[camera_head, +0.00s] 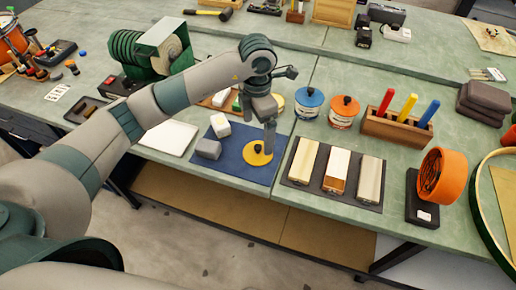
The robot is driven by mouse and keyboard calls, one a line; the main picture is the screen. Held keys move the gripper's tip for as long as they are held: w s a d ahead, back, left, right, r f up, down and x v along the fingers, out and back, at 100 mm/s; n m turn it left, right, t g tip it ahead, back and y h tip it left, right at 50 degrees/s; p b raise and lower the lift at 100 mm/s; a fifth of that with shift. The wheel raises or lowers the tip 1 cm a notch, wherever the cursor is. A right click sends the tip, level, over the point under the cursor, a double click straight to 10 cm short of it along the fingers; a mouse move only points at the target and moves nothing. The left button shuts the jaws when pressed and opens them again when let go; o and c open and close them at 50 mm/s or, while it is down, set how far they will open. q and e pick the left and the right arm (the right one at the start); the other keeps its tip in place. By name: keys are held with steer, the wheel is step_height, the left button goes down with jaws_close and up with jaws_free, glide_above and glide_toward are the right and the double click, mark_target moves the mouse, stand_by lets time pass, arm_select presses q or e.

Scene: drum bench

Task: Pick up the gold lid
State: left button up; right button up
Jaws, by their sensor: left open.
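The gold lid (254,158), a round yellow disc with a dark knob, lies on the blue mat (237,168) near the bench's front edge. My left gripper (268,148) points down over the right side of the lid, with its fingertips close to the knob and partly covering the lid. Its jaws are open; I cannot tell whether they touch the lid. My right gripper is not in view.
On the mat are a grey block (208,149) and a white block (220,127). A blue-lidded jar (309,103) and an orange-lidded jar (343,111) stand behind. Three pale blocks on a dark tray (368,201) lie to the right. A white sheet (169,138) lies left.

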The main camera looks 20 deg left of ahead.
mark_target(258, 147)
arm_select(q)
steer(key=shift+f+p, duration=0.35)
steer(key=shift+f, duration=1.3)
steer(key=shift+f+p, duration=0.75)
steer(key=shift+p, duration=0.1)
step_height(258, 147, down, 3)
steer(key=shift+w+r+p, duration=0.1)
steer(key=shift+p, duration=0.6)
steer(key=shift+f, duration=0.45)
steer(key=shift+c, duration=0.5)
steer(key=c, duration=1)
